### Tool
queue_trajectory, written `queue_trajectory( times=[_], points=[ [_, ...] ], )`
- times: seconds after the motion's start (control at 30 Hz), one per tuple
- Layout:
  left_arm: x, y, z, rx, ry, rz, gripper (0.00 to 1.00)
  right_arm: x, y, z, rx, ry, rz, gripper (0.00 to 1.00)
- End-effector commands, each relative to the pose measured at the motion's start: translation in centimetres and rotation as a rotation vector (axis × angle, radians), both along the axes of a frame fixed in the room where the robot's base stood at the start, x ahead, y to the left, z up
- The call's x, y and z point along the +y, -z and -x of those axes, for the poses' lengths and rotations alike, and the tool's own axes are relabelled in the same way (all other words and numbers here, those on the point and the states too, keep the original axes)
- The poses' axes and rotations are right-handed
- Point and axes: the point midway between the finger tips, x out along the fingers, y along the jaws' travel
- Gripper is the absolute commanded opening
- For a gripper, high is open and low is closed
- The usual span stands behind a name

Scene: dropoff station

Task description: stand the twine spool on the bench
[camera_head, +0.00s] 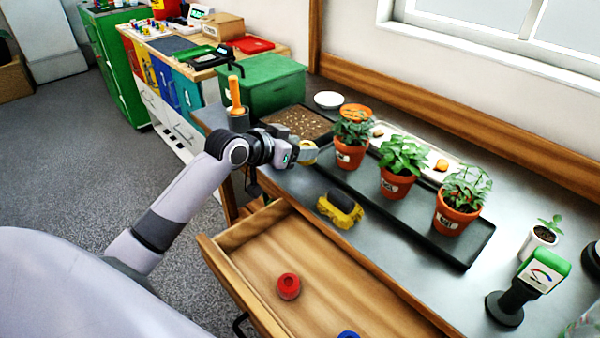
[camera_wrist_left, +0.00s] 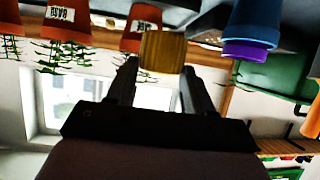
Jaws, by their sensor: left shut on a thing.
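My left gripper (camera_head: 306,155) reaches in from the left over the near edge of the dark bench (camera_head: 395,235). It is shut on the twine spool (camera_head: 309,147), which is mostly hidden by the fingers there. In the left wrist view the tan, ribbed twine spool (camera_wrist_left: 162,52) sits between the two fingertips (camera_wrist_left: 158,72). I cannot tell from these views whether it touches the bench. My right gripper is not in view.
A yellow-and-black object (camera_head: 340,208) lies close to the gripper. Potted plants (camera_head: 397,183) stand in a black tray (camera_head: 440,248). An open drawer (camera_head: 330,285) below holds a red piece (camera_head: 289,286). A green bin (camera_head: 270,85) stands behind. Bare bench lies right of the yellow-and-black object.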

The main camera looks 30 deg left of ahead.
Motion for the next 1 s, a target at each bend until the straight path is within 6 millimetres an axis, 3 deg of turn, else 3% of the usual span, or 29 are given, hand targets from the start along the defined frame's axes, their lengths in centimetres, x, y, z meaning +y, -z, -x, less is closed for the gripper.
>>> queue_trajectory(
  times=[0.1,0.27,0.5,0.93,0.97,1.0],
  points=[
    [0.0,2.2,0.0,0.001,0.0,0.002,0.23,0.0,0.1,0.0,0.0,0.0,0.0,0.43],
    [0.0,3.4,0.0,-0.001,0.0,0.002,0.23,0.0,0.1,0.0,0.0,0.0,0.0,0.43],
    [-0.1,6.8,0.0,0.001,0.0,0.001,0.23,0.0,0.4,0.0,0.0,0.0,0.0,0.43],
    [0.0,7.7,0.0,-0.001,0.001,0.0,0.23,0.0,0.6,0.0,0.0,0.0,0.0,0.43],
    [0.0,7.6,0.0,-0.001,0.001,0.0,0.58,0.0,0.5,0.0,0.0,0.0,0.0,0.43],
    [0.0,7.6,0.0,-0.001,0.001,0.0,0.71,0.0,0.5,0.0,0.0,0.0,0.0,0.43]
  ],
)
